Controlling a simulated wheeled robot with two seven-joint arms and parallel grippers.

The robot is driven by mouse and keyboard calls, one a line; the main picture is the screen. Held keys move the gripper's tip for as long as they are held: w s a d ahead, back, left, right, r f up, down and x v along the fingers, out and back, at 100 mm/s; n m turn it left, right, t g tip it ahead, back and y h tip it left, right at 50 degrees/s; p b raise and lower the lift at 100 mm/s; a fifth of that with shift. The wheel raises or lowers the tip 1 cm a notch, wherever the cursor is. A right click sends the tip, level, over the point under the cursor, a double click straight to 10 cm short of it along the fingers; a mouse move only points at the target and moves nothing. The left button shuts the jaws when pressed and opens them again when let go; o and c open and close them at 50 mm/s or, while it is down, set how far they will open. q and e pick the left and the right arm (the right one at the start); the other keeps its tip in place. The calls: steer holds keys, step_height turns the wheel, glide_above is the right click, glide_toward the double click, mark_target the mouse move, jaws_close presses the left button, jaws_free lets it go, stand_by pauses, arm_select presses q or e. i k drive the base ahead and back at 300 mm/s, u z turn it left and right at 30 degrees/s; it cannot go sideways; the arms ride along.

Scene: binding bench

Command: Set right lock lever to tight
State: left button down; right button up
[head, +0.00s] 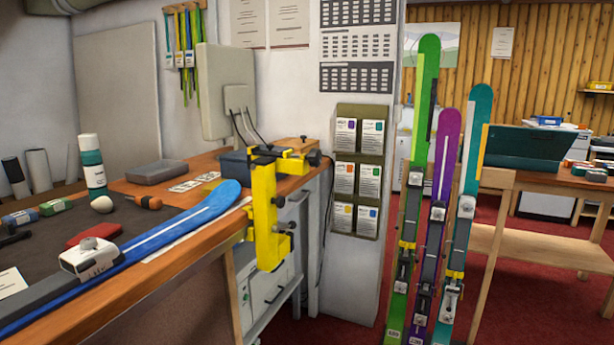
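A yellow and black vise or clamp (265,215) is fixed at the right end of the wooden bench. Dark knobs show at its top right (314,158) and lower side (282,226). I cannot tell which part is the right lock lever or how it is set. A blue ski (160,232) lies along the bench front, its tip near the vise, with a grey-white binding piece (88,258) on it. Neither of my grippers is in view.
The bench (140,290) also holds a green-white bottle (93,170), an orange-handled tool (145,201), a red item (94,234) and a dark box (240,165). Several skis (445,200) stand upright at right. A card rack (358,170) hangs behind. Red floor is open at right.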

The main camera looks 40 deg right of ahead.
mark_target(292, 225)
steer(key=z, duration=1.15)
steer(key=i, duration=1.35)
steer(key=z, duration=0.9)
steer(key=i, duration=0.45)
steer(key=u, duration=1.75)
